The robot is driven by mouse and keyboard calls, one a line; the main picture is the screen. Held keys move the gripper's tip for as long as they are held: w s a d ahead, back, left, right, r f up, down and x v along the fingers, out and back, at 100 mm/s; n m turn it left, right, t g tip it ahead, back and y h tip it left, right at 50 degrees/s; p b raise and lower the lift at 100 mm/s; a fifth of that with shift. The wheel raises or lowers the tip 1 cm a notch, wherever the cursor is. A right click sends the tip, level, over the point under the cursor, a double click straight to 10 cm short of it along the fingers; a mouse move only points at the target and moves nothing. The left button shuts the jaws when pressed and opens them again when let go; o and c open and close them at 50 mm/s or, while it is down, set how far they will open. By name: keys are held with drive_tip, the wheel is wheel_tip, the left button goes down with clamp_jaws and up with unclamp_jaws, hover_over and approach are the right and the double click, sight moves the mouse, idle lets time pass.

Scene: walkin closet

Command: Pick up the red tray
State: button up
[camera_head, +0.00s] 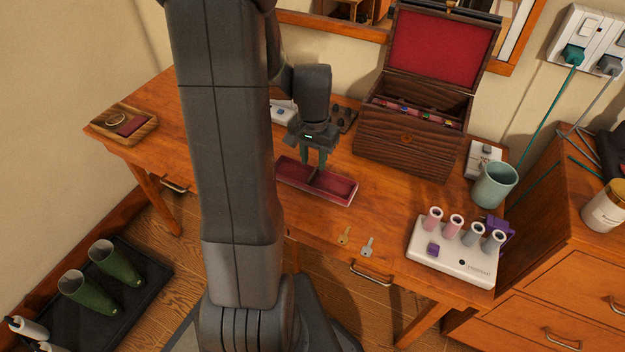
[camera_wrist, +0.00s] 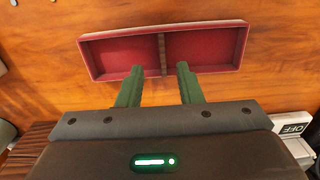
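The red tray (camera_head: 334,186) is a shallow rectangular tray with a dark divider across its middle. It lies on the wooden table (camera_head: 384,208), in front of the open wooden box. In the wrist view the red tray (camera_wrist: 205,46) lies just beyond my fingertips, with the divider between their lines. My gripper (camera_head: 314,160) points down over the tray's middle in the head view. In the wrist view my gripper (camera_wrist: 159,68) shows two green fingers set apart, with nothing between them. I cannot tell whether a fingertip touches the tray's near wall. My arm hides part of the table.
The open wooden box (camera_head: 405,140) with red lining stands behind the tray. Two keys (camera_head: 356,241) lie near the front edge. A white holder (camera_head: 453,259) with several tubes, and a teal cup (camera_head: 494,185), stand right. A wooden dish (camera_head: 122,125) sits at the left end.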

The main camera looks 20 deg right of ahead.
sight(313, 174)
drive_tip(key=shift+w+d+f, duration=0.1)
drive_tip(key=shift+w+f, duration=0.1)
drive_tip(key=shift+f, duration=2.5)
clamp_jaws()
